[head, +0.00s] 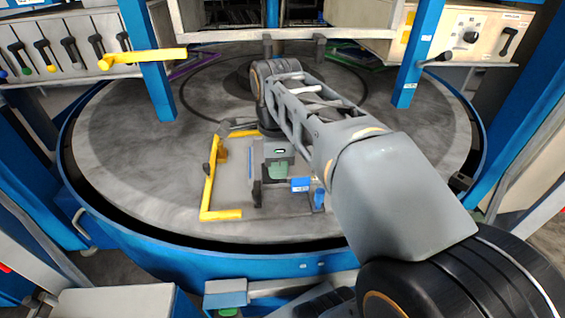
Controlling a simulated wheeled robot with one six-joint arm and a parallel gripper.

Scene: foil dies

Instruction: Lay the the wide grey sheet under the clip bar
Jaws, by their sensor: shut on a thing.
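The wide grey sheet (235,172) appears as a flat pale-grey area low over the turntable, inside a yellow L-shaped frame (208,190). Its grey blends with the turntable, so its outline is hard to follow. My gripper (277,172), with a dark and greenish body, is at the sheet's right part and is shut on it. The fingertips are small and partly hidden, and the exact grip is unclear.
A blue block (300,184) and an upright blue piece (319,198) stand right of my gripper. An orange-brown block (222,154) is on the yellow frame's left side. Blue posts (148,60) rise around the grey turntable (120,150), whose left part is clear.

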